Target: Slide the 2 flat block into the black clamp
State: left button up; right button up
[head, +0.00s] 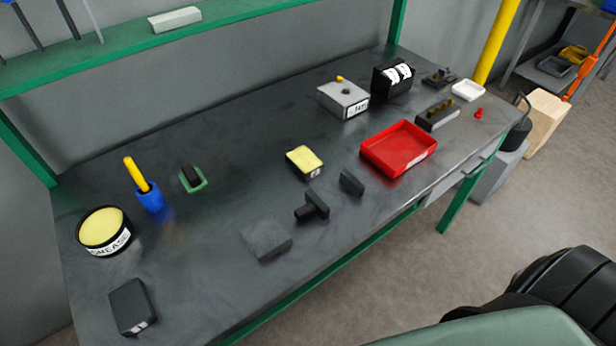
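On the dark workbench (225,130), a black T-shaped piece (312,206) stands near the front edge with a small upright black plate (351,183) just right of it; together they look like the black clamp, with a gap between them. A flat dark grey block (266,239) lies left of them. A flat black block (132,306) with small white marks lies at the front left. A yellow-topped block (304,160) with a white label sits behind the clamp. Neither gripper shows.
A red tray (399,147) stands right of the clamp. A grease tin (103,230), a blue holder with a yellow handle (147,190) and a green-based piece (192,179) stand left. A grey box (344,98) and black box (394,81) stand behind. The middle left is clear.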

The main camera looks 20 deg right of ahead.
aim_at(302, 159)
jog(key=l+u, duration=0.3)
jog(key=k+l+u, duration=0.25)
jog(key=l, duration=0.25)
jog(key=l+u, duration=0.3)
jog(key=l, duration=0.15)
